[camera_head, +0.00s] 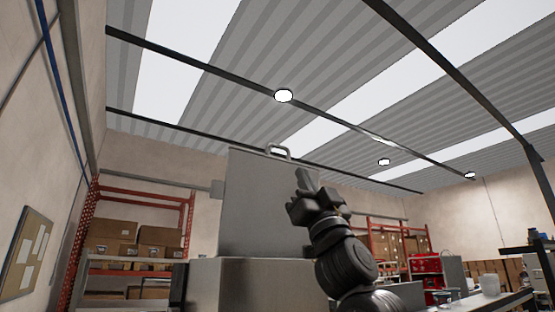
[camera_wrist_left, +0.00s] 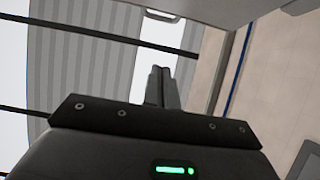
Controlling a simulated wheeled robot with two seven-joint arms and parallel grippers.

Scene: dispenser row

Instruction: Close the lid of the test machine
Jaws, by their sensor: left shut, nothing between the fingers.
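The test machine (camera_head: 262,285) is a grey metal box low in the middle of the head view. Its lid (camera_head: 262,205) stands up, open, with a bar handle (camera_head: 278,151) on its top edge. My left gripper (camera_head: 304,178) is raised in front of the lid's right part, fingertips a little below and right of the handle; the gap in depth is unclear. In the left wrist view its fingers (camera_wrist_left: 160,82) are together and empty. A grey panel that looks like the lid (camera_wrist_left: 225,10) crosses the top there, apart from the fingertips. My right gripper is out of view.
Red shelving (camera_head: 135,268) with cardboard boxes stands behind on the left, more shelves on the right. A red cabinet (camera_head: 427,272) and a bench with a white container (camera_head: 489,284) are at right. The space above the lid looks clear.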

